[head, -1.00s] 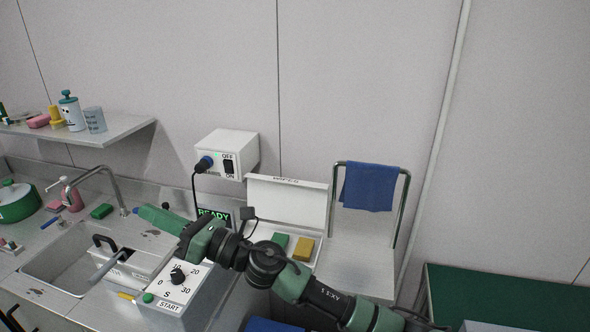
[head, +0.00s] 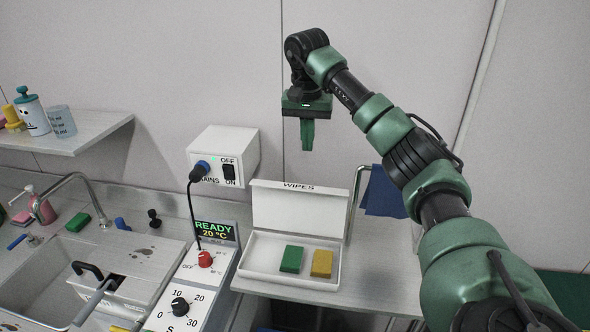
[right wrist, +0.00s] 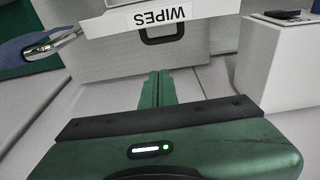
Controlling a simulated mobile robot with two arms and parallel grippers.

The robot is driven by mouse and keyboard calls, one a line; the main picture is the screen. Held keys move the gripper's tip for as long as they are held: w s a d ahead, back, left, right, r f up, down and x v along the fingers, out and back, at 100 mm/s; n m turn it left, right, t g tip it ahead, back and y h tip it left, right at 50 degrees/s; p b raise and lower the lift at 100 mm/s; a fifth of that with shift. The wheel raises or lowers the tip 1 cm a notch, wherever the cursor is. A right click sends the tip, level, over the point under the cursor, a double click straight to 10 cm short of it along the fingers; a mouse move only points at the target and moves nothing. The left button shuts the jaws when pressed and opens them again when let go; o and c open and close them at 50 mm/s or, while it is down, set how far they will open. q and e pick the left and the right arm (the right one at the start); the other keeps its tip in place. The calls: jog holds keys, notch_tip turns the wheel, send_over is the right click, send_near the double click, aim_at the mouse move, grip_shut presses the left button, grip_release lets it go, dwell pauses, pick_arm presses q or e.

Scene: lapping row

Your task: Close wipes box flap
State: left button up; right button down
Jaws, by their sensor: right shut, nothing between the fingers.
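The white wipes box (head: 262,266) sits on the counter, open. Its flap (head: 300,214) stands upright at the back, with the WIPES label along its top edge. A green block (head: 291,259) and a yellow block (head: 321,263) lie inside. My right gripper (head: 307,148) points down above the flap's top edge, shut and empty, apart from the flap in the head view. In the right wrist view its closed fingers (right wrist: 160,76) point toward the flap's WIPES edge (right wrist: 140,20), which reads upside down. The left gripper is not in view.
The mains switch box (head: 222,157) is on the wall left of the flap. The control unit with dials (head: 188,290) stands left of the box. A blue towel (head: 384,194) hangs on a rail at right, partly behind my right arm. The sink (head: 50,275) is at far left.

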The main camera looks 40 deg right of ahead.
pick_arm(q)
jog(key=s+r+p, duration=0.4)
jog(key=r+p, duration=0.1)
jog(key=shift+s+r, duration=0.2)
pick_arm(e)
jog(key=s+a+f, duration=0.2)
jog(key=s+f, duration=0.1)
jog(key=f, duration=0.5)
jog(key=shift+f, duration=0.15)
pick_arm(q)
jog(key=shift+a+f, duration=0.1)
pick_arm(e)
jog(key=shift+s+d, duration=0.1)
